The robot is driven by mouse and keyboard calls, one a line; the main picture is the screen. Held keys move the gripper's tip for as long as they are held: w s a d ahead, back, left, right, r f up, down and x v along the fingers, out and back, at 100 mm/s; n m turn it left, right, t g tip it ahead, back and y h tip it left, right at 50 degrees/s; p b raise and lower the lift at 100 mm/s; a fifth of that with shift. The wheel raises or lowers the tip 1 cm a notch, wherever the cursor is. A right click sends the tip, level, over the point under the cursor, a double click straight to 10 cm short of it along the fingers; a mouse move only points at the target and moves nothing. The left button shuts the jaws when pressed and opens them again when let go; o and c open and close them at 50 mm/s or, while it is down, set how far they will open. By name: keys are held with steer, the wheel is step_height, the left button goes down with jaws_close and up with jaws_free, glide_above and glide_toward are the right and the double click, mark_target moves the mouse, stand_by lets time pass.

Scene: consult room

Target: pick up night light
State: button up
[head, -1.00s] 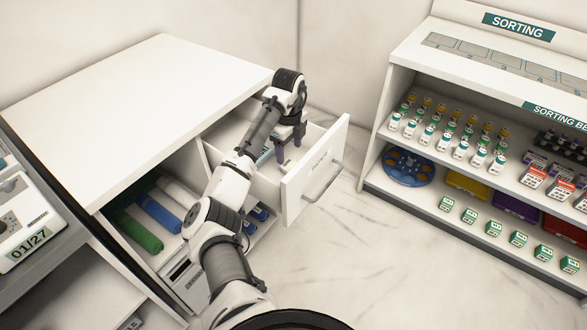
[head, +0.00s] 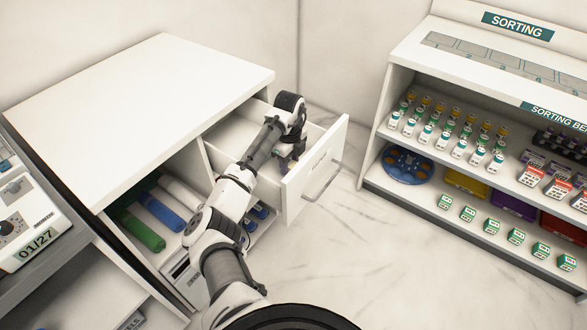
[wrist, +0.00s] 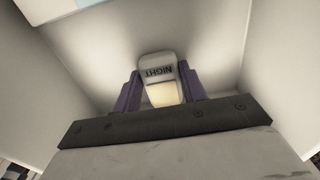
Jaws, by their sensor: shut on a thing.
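The night light (wrist: 157,68) is a small white block with a glowing cream lower part and the word NIGHT on it, upside down in the wrist view. My gripper (wrist: 160,88) is shut on it, with one purple finger on each side. In the head view my gripper (head: 285,162) reaches down into the open drawer (head: 318,170) of the white cabinet. The night light is hidden there behind my arm. I cannot tell whether it touches the drawer floor.
The drawer walls surround my gripper closely. The cabinet top (head: 150,100) is bare. Rolled green (head: 140,230) and blue (head: 160,212) items lie on the shelf below. A sorting bench (head: 480,130) with bottles and boxes stands at the right, with clear floor between.

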steer(key=shift+c, duration=0.8)
steer(key=shift+r, duration=0.1)
